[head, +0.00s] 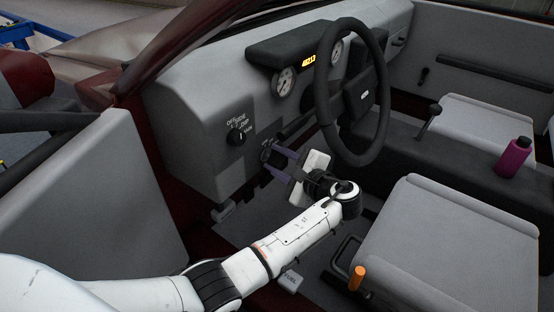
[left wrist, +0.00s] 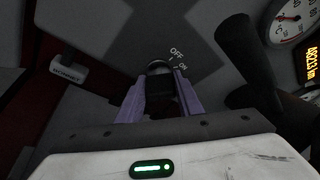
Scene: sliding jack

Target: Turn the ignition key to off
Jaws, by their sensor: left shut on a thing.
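The ignition key switch (head: 265,154) is on the grey dashboard, left of the steering column. In the left wrist view, the dark key (left wrist: 159,88) sits at the round ignition, with the labels OFF and ON to its upper right. My left gripper (head: 276,156) reaches the ignition from the lower right. Its two purple fingers also show in the left wrist view (left wrist: 159,92), one on each side of the key, shut on it. The fingers hide part of the key, and I cannot tell exactly which label it points to. My right gripper is not in view.
The steering wheel (head: 350,92) is just right of my left gripper. A rotary light switch (head: 236,137) is to its left on the dashboard. A grey seat (head: 450,245), an orange-topped lever (head: 357,277) and a purple bottle (head: 514,157) are farther right. A labelled handle (left wrist: 68,73) is at left.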

